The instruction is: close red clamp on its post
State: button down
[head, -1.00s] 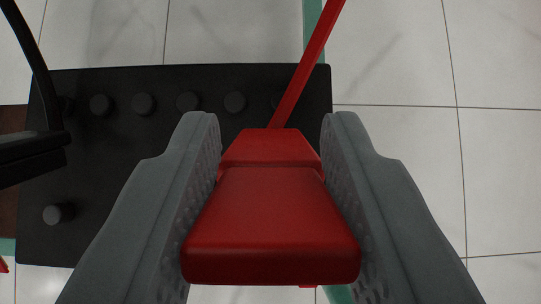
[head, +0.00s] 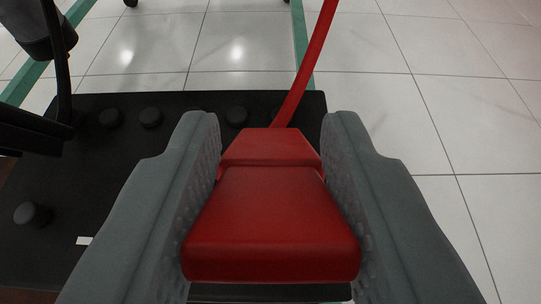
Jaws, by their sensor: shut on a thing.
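The red clamp (head: 270,220) fills the lower middle of the head view. It has a wide block-shaped end near me and a narrower part beyond it. A red cable (head: 306,70) runs from its far end up and out of the top of the view. My gripper (head: 271,135) is shut on the clamp, with one grey finger against each side. The clamp is held above a black surface. No post for it can be made out in this view.
A black board (head: 200,103) with several round black knobs (head: 150,117) lies below and to the left. A black cable (head: 55,60) and a dark part (head: 32,130) stand at the left edge. Tiled floor (head: 450,120) is open at right.

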jog(key=shift+s+f+t, duration=0.7)
jog(key=shift+s+f, duration=0.05)
jog(key=shift+s, duration=0.05)
jog(key=shift+s+f, duration=0.6)
jog(key=shift+f, duration=0.35)
jog(key=shift+s+f, duration=0.55)
jog(key=shift+f, duration=0.35)
jog(key=c, duration=1)
grip_release()
jog(key=shift+r, duration=0.2)
jog(key=shift+w, duration=0.1)
